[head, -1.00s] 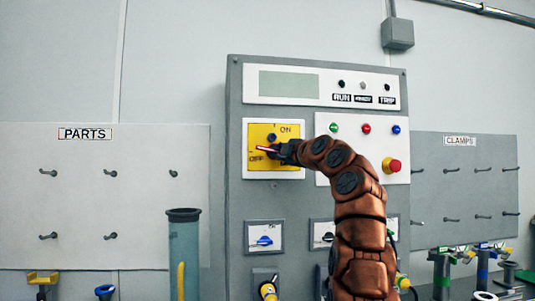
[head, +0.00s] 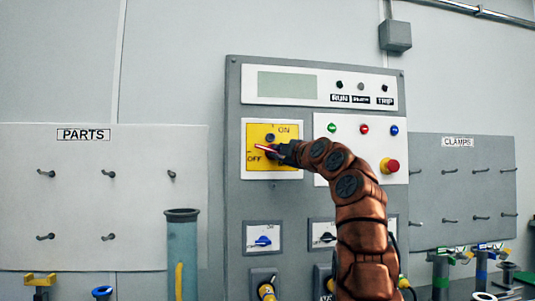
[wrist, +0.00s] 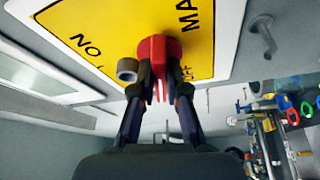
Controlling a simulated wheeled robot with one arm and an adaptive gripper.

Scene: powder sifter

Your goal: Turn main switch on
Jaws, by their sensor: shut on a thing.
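The main switch is a yellow plate (head: 285,174) with ON marked at its top and OFF at its left, on the grey control cabinet. Its red handle (head: 265,148) points left, near the OFF mark, tilted slightly up at its left end. My gripper (head: 281,152) reaches it from the right and covers part of the plate. In the wrist view the red handle (wrist: 158,48) is between the fingertips of my gripper (wrist: 160,82), which is shut on it. A grey round stud (wrist: 128,69) stands beside the handle.
A tall blue-grey cylinder (head: 183,250) stands at lower left. Peg boards for parts (head: 105,205) and clamps (head: 465,185) flank the cabinet (head: 233,200).

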